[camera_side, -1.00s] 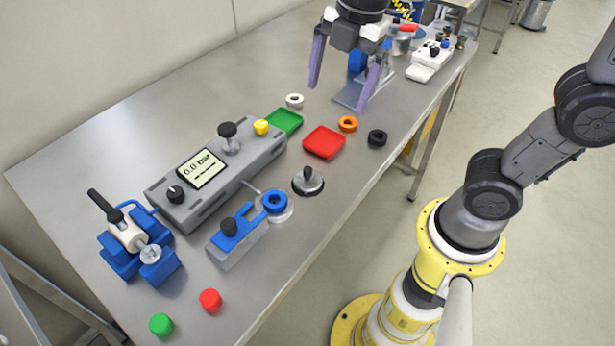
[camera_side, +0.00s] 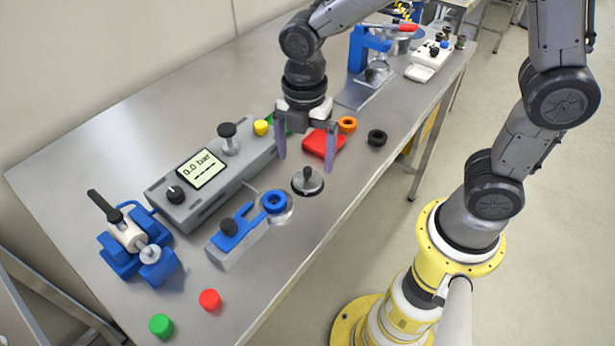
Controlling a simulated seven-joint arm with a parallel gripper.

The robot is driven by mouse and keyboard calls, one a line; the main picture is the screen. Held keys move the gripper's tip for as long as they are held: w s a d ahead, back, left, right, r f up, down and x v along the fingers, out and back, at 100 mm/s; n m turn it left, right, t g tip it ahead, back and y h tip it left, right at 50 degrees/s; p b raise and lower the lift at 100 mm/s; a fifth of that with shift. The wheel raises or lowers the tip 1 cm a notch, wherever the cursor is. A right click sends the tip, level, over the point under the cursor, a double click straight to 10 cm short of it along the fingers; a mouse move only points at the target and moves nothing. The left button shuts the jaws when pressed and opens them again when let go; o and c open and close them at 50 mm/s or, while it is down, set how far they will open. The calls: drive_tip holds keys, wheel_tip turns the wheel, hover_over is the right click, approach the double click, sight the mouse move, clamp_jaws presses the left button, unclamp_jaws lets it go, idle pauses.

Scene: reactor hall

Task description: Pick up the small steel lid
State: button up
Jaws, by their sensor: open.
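My gripper (camera_side: 306,163) points down above and just behind the lid in the picture. Its two purple fingers are wide apart, one to each side of the lid's knob, with nothing between them. The fingertips appear higher than the lid; their exact height above the table is hard to tell.
A blue clamp fixture with a ring (camera_side: 274,203) stands close to the lid's left. A grey gauge box (camera_side: 215,178) is behind it. A red tray (camera_side: 336,146), orange ring (camera_side: 347,124) and black ring (camera_side: 377,137) lie behind the lid. Bare table (camera_side: 290,250) lies in front.

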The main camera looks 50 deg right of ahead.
sight(307, 168)
drive_tip(key=shift+s+d+f, duration=0.1)
drive_tip(key=shift+f, duration=1.2)
drive_tip(key=shift+s+d+f, duration=0.1)
drive_tip(key=shift+f, duration=1.2)
drive_tip(key=c, duration=1.5)
drive_tip(key=shift+w+r, duration=0.1)
